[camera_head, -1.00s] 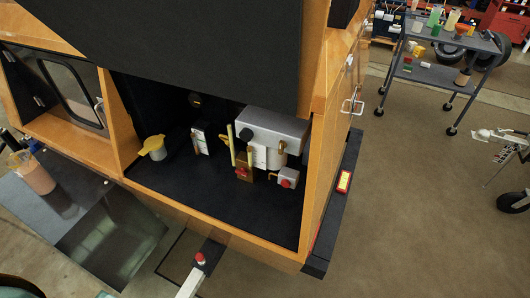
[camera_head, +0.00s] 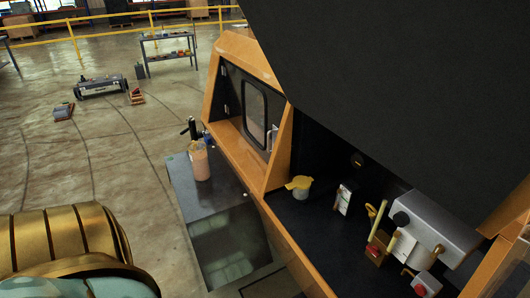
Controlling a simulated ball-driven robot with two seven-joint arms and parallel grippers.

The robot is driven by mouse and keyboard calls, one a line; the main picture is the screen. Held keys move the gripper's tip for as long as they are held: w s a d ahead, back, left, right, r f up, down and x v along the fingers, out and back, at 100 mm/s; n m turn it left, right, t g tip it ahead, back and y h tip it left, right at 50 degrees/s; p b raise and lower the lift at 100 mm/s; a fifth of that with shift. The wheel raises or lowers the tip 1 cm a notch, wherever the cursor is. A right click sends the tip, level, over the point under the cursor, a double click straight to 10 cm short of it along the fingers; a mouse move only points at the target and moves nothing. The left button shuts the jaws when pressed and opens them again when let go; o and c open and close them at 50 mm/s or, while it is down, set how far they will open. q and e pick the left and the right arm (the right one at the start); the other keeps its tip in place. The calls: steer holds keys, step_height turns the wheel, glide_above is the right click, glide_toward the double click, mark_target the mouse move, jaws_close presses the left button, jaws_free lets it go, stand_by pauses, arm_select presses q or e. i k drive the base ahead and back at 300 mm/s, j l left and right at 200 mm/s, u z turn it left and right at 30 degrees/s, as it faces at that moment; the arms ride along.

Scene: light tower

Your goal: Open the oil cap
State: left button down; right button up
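A yellow cap (camera_head: 299,183) with a side tab sits on top of a pale round neck in the open dark compartment of the orange-framed machine. It is the piece that looks most like the oil cap, and it appears seated on the neck. Neither of my grippers shows in the view, so nothing of mine is seen touching the cap.
Right of the cap are a small white-faced box (camera_head: 343,198), a yellow-green upright rod (camera_head: 376,220) and a grey engine block (camera_head: 436,228). A black panel (camera_head: 400,90) hangs over the compartment.

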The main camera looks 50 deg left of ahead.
mark_target(300, 181)
steer(key=u, duration=1.25)
